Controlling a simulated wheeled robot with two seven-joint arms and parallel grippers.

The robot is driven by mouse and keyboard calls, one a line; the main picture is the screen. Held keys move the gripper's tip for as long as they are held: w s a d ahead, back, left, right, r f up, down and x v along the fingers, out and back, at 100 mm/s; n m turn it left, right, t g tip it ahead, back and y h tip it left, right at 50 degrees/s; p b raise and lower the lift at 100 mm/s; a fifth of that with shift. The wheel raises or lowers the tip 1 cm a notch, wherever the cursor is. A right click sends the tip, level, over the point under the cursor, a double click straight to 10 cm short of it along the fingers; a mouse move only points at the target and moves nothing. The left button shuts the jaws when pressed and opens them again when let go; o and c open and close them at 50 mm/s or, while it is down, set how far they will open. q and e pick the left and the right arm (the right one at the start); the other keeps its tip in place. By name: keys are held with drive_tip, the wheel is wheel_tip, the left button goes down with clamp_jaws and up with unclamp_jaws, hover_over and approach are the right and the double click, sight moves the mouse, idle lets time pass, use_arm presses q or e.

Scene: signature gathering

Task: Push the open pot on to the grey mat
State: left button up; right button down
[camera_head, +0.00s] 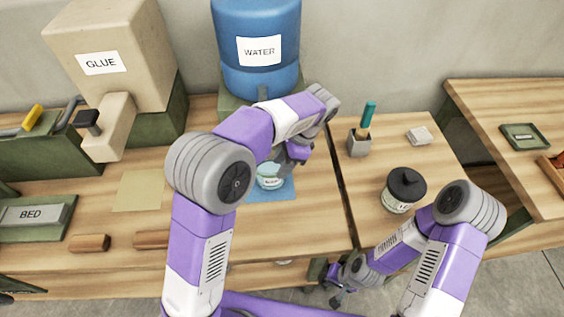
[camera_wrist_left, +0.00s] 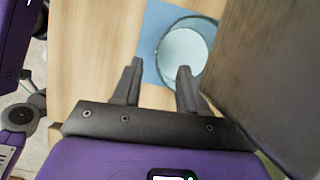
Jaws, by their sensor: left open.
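The open pot (camera_head: 269,182) is a clear round jar with pale blue contents, standing on a blue mat (camera_head: 287,194) below the water barrel. My left gripper (camera_head: 297,152) is open beside and above it. In the left wrist view the pot (camera_wrist_left: 183,48) stands beyond the fingertips (camera_wrist_left: 159,68), and the right finger overlaps its near rim. I cannot tell whether that finger touches the pot. My right gripper (camera_head: 342,284) hangs low at the table's front edge; its jaws are too small to read. I can make out no grey mat.
The blue water barrel (camera_head: 230,65) and glue dispenser (camera_head: 105,50) stand behind. A tan sheet (camera_head: 138,191) lies left, beside the BED tray (camera_head: 30,216). A black-lidded jar (camera_head: 404,190), grey holder (camera_head: 358,145) and small pale block (camera_head: 419,136) are right of the table gap.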

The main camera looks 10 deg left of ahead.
sight(268, 187)
use_arm(q)
drive_tip(key=shift+b+x, duration=1.25)
drive_tip(key=shift+x, duration=2.55)
clamp_jaws()
